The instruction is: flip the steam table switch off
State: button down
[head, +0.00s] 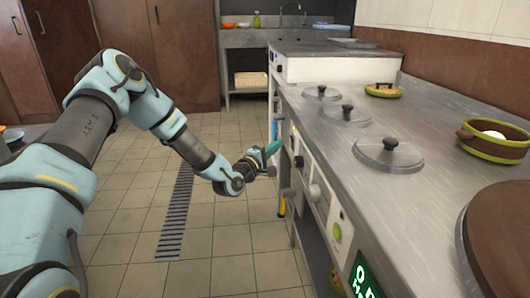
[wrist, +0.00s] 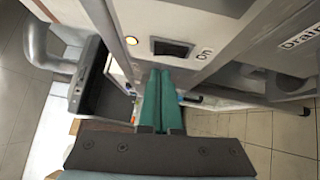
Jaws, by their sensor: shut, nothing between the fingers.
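The steam table (head: 330,125) is the long steel counter on the right in the head view, with round lids on top. Its dark rocker switch (wrist: 173,48) is on the front panel in the wrist view, beside an "On" label. The switch is not clearly visible in the head view.
A green-lit display (head: 363,280) is nearer. A green-rimmed brown pot (head: 494,145) stands on the counter. The tiled floor (head: 225,240) left of the counter is clear, with a drain grate (head: 176,212).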

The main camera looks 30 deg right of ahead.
aim_at(292, 143)
jog(key=shift+s+d+r, duration=0.1)
jog(key=shift+s+d, duration=0.15)
jog(key=shift+d, duration=0.25)
jog(key=shift+s+d, duration=0.2)
jog(key=shift+d, duration=0.25)
jog(key=shift+s+d+r+y+p, duration=0.1)
jog(key=shift+d+r+y+p, duration=0.05)
jog(key=shift+d+y+p, duration=0.15)
